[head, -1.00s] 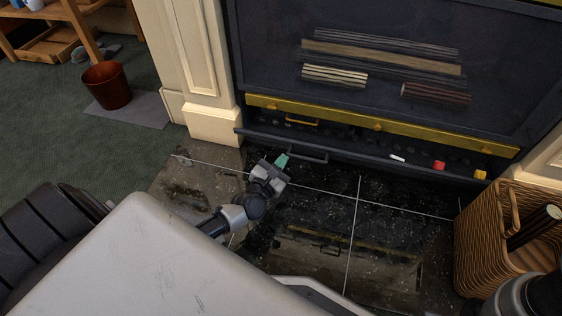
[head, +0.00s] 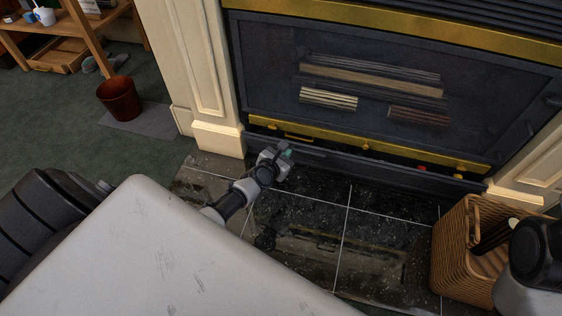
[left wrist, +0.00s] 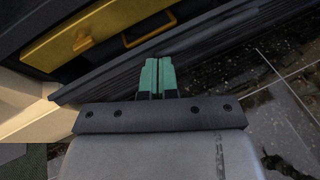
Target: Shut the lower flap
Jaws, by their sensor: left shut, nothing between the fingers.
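The lower flap (head: 370,169) is the long dark panel along the bottom of the fireplace, below the brass strip. It is tilted up, with a narrow dark gap still showing above its edge. My left gripper (head: 286,152) is at the flap's left part, on its outer side, fingers shut and empty. In the left wrist view the green fingertips (left wrist: 157,64) are against or very near the dark ribbed flap (left wrist: 215,42); I cannot tell if they touch. My right gripper is not in view.
A brass strip (head: 380,146) with knobs runs above the flap, under the dark glass front (head: 270,70). A small red thing (head: 422,168) shows in the gap. A wicker basket (head: 455,250) stands at right on the dark tiled hearth (head: 310,215). A brown bin (head: 119,98) is far left.

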